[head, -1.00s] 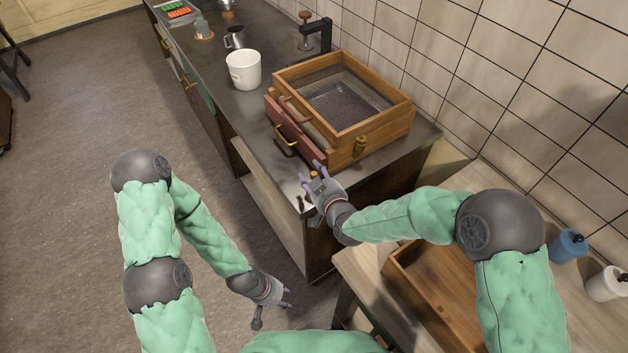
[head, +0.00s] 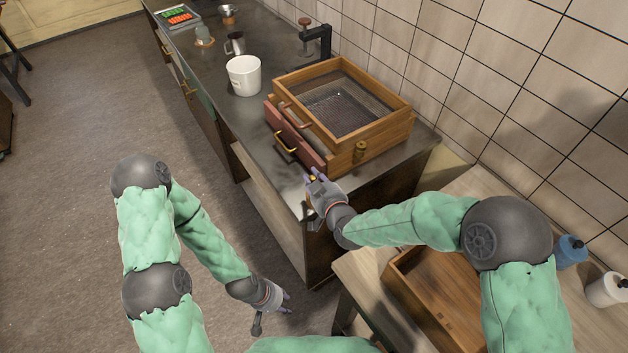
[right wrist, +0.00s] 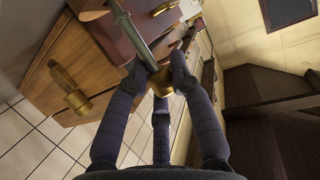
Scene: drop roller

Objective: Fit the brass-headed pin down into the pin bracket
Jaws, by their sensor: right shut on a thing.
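My right gripper (head: 312,177) is at the counter's near corner, just in front of the wooden box's red drawer front. It is shut on the brass-headed pin, whose brass head (right wrist: 161,82) sits between the fingertips in the right wrist view. A grey shaft (right wrist: 138,35) runs from the head away from the palm. The brass pin bracket (head: 360,152) is on the box's near side, right of the gripper and apart from it. It also shows in the right wrist view (right wrist: 70,91). My left gripper (head: 284,300) hangs low over the floor, empty, with its fingers apart.
The wooden box (head: 385,132) with a mesh bottom stands on the dark counter (head: 215,68), its red drawer front (head: 290,134) facing left. A white cup (head: 244,76) stands behind it. The tiled wall is behind.

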